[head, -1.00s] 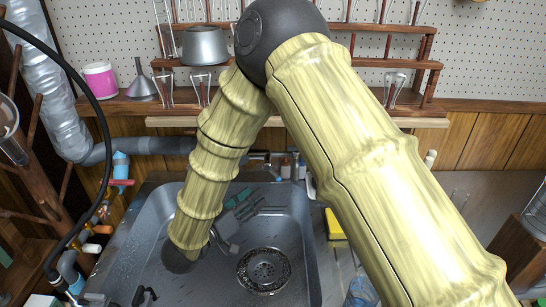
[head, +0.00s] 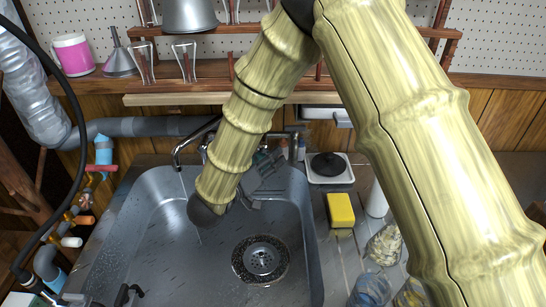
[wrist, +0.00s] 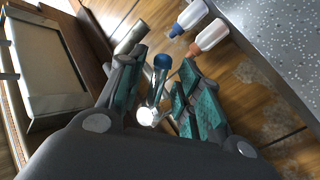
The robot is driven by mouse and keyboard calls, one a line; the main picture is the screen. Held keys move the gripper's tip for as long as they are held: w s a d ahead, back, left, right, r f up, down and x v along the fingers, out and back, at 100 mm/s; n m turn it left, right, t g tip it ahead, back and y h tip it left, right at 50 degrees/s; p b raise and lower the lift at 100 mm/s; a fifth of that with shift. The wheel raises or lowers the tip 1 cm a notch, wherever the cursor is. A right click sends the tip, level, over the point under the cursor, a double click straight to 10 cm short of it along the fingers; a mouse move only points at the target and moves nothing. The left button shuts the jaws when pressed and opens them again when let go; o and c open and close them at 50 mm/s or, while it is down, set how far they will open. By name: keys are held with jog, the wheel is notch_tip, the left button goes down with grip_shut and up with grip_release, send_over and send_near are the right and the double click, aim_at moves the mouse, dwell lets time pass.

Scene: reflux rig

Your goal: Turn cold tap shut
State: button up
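A chrome tap with a blue cap (wrist: 162,62) shows between my fingers in the wrist view; I take it to be the cold tap. My gripper (wrist: 162,58) is open, with one teal-padded finger on each side of the tap. I cannot tell whether either finger touches it. In the head view my gripper (head: 268,162) is at the back rim of the sink, partly hidden behind my arm. The curved spout (head: 196,137) stands left of it, with a thin stream that looks like water falling into the sink (head: 140,240).
Two white bottles, one blue-capped (wrist: 190,17) and one orange-capped (wrist: 210,37), stand near the fingers. A yellow sponge (head: 340,210), a hotplate (head: 328,168) and wrapped items lie right of the sink. A wooden shelf (head: 190,97) runs above the back.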

jog(key=shift+w+d, duration=0.25)
jog(key=shift+c, duration=0.2)
grip_shut()
jog(key=shift+r+p, duration=0.1)
jog(key=shift+p, duration=0.4)
jog(key=shift+a+m+g+y+p, duration=0.3)
jog(key=shift+m+g+y+p, duration=0.4)
jog(key=shift+p, duration=0.5)
jog(key=m+y+p, duration=0.1)
jog(key=p, duration=0.1)
jog(key=a+m+g+y+p, duration=0.1)
jog(key=m+p, duration=0.1)
jog(key=shift+a+f, duration=0.2)
jog(key=shift+f, duration=0.25)
